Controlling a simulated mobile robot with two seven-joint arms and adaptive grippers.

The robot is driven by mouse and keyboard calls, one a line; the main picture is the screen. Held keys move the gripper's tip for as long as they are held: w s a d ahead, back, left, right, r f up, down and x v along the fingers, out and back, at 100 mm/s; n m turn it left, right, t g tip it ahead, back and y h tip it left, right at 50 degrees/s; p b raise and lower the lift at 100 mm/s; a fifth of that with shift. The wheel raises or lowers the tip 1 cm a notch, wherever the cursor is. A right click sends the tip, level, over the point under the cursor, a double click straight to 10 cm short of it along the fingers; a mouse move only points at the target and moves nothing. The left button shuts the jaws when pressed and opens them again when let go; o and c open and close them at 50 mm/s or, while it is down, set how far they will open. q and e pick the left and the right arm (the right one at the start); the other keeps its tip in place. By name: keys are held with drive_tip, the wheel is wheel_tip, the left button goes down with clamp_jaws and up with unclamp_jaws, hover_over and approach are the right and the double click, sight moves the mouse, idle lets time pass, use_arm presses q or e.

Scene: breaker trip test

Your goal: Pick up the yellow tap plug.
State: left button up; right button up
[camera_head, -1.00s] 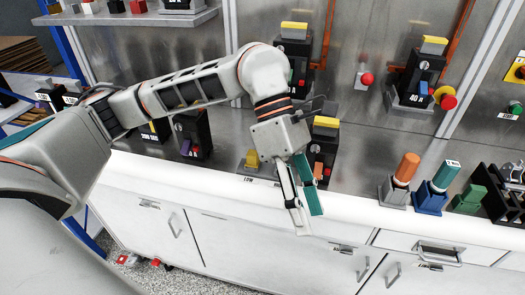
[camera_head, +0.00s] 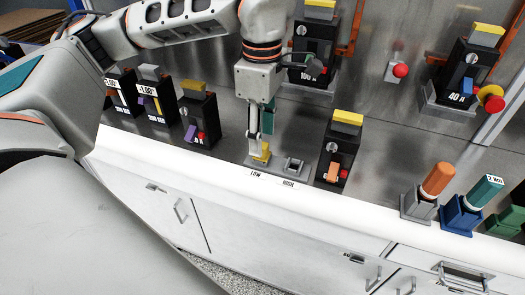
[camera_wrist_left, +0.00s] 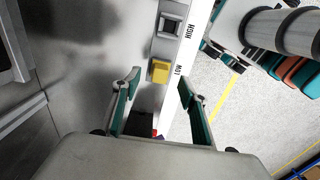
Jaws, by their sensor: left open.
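The yellow tap plug (camera_head: 262,153) stands in the socket by the LOW label on the white-edged counter, partly hidden by my gripper in the head view. It also shows in the left wrist view (camera_wrist_left: 160,71). My left gripper (camera_head: 260,136) is above it, pointing down, open and empty. In the left wrist view the plug appears between the two spread fingertips, slightly beyond them; I cannot tell whether either finger touches it. My right gripper is not in view.
An empty grey socket (camera_head: 293,167) marked HIGH is beside the plug. A black breaker (camera_head: 338,148) with a yellow top stands to the right, another (camera_head: 198,115) to the left. Orange (camera_head: 437,180) and teal (camera_head: 486,192) cylinders stand farther right.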

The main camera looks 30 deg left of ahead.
use_arm(q)
wheel_tip(320, 180, down, 4)
drive_tip(key=shift+r, duration=0.25)
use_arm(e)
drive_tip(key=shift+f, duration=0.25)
use_arm(q)
drive_tip(key=c, duration=1.2)
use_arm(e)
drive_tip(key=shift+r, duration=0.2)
use_arm(q)
drive_tip(key=shift+o, duration=0.2)
